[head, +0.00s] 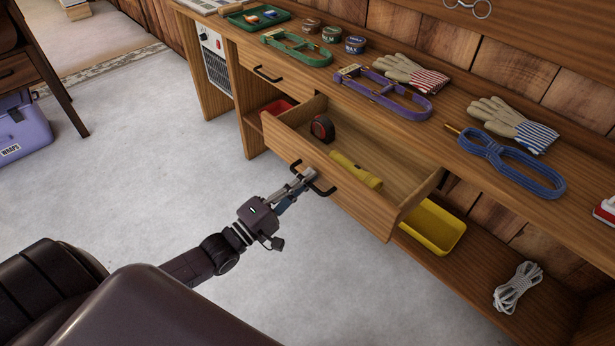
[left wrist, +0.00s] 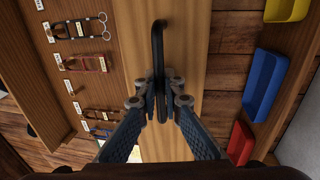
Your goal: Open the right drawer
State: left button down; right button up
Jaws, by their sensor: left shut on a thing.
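The right drawer (head: 362,209) of the wooden bench is pulled well out. Its inside shows, with a red and black tape measure (head: 322,128) and a yellow flashlight (head: 356,171) in it. My left gripper (head: 306,178) is shut on the drawer's black bar handle (head: 327,191). In the left wrist view the fingers (left wrist: 160,101) close around the dark handle (left wrist: 157,45), which stands out from the wooden drawer front (left wrist: 188,55). My right gripper is not in view.
The left drawer (head: 277,68) is closed. Halters, gloves and tins lie on the benchtop. A yellow bin (head: 435,226) and a white rope (head: 517,287) rest on the shelf below. The grey floor (head: 160,150) before the bench is clear.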

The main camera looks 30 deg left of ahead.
pick_arm(q)
jog(key=c, duration=2.3)
grip_release()
jog(key=shift+c, duration=0.2)
jog(key=shift+s, duration=0.1)
jog(key=v, duration=1.2)
